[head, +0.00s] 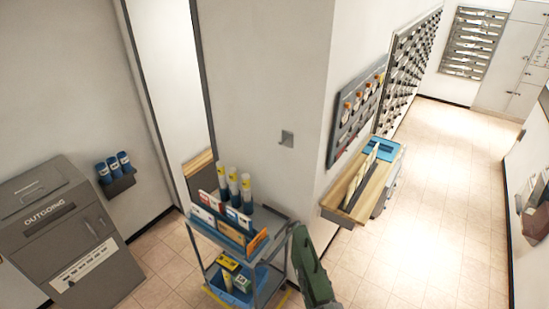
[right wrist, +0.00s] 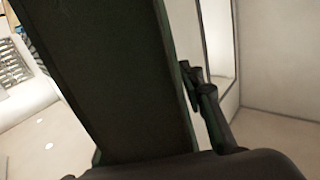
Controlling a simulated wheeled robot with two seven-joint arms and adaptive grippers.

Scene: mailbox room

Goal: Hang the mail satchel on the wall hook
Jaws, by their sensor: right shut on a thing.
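The mail satchel shows in the head view as a dark green, flat shape (head: 313,272) at the bottom centre, tilted, beside the cart. In the right wrist view the satchel (right wrist: 125,85) fills the middle as a broad dark panel. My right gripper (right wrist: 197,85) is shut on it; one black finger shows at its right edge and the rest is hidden. My left gripper is not in view.
A grey cart (head: 213,238) with tubes, mail and a blue bin stands close left of the satchel. A wooden-topped counter (head: 372,190) juts from the wall on the right. An outgoing mailbox (head: 75,240) stands far left. The tiled floor (head: 430,215) on the right is clear.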

